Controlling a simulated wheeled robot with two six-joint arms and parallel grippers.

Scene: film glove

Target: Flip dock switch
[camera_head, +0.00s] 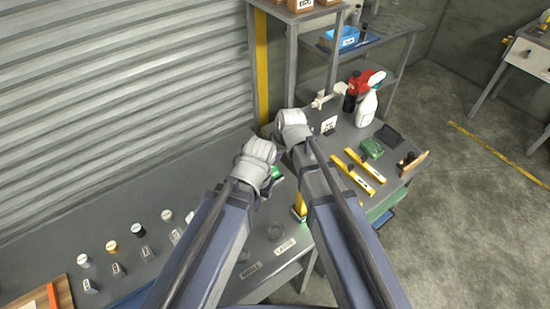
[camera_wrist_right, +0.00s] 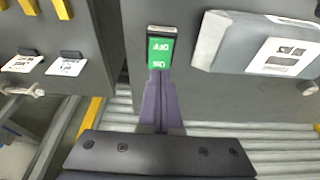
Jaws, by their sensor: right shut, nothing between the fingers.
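The dock switch is a green rocker (camera_wrist_right: 160,52) in a dark frame on a grey panel in the right wrist view.
A grey box with a white label (camera_wrist_right: 282,56) juts out beside the switch. The bench on the right holds a spray bottle (camera_head: 367,107), yellow bars (camera_head: 358,172) and a green block (camera_head: 371,148). Small labelled bottles (camera_head: 111,246) stand on the left bench.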

